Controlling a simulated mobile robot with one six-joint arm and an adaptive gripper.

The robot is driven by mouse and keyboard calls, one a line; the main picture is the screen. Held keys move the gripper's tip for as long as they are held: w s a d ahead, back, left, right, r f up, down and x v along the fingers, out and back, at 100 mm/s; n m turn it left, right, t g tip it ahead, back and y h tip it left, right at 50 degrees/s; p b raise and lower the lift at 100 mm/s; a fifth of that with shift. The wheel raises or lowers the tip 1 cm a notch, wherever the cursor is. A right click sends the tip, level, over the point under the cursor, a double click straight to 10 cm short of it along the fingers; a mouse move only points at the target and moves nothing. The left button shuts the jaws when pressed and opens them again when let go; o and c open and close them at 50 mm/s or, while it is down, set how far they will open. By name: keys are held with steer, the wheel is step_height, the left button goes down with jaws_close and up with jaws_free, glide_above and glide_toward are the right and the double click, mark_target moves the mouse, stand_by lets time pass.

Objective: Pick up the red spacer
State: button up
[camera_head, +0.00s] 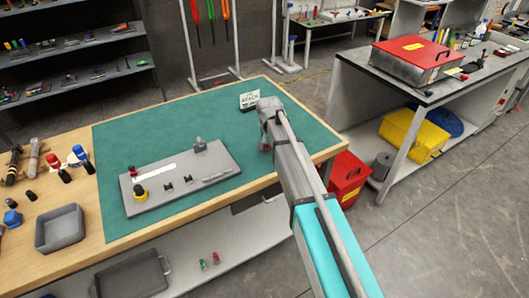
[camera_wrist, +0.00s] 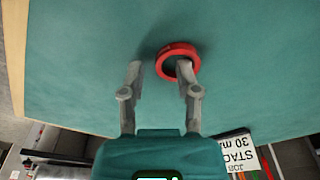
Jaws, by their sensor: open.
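The red spacer (camera_wrist: 164,60) is a ring on the green mat, seen in the wrist view above and right of centre. My gripper (camera_wrist: 159,68) is open over the mat with nothing between its fingers. Its right fingertip overlaps the ring's opening in the picture, and its left fingertip is apart from the ring on the left. I cannot tell whether the right finger touches the ring. In the head view my gripper (camera_head: 266,138) is near the right side of the mat, with a bit of red at its tip; my arm hides most of the spot.
A small sign card (camera_head: 250,99) stands at the mat's back edge; it also shows in the wrist view (camera_wrist: 238,153). A grey fixture plate (camera_head: 210,160) with several parts lies on the mat (camera_head: 115,150). A grey tray (camera_head: 60,228) is at left. Bare mat surrounds the spacer.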

steer(key=shift+f, duration=0.3)
steer(key=shift+c, duration=0.2)
jaws_close()
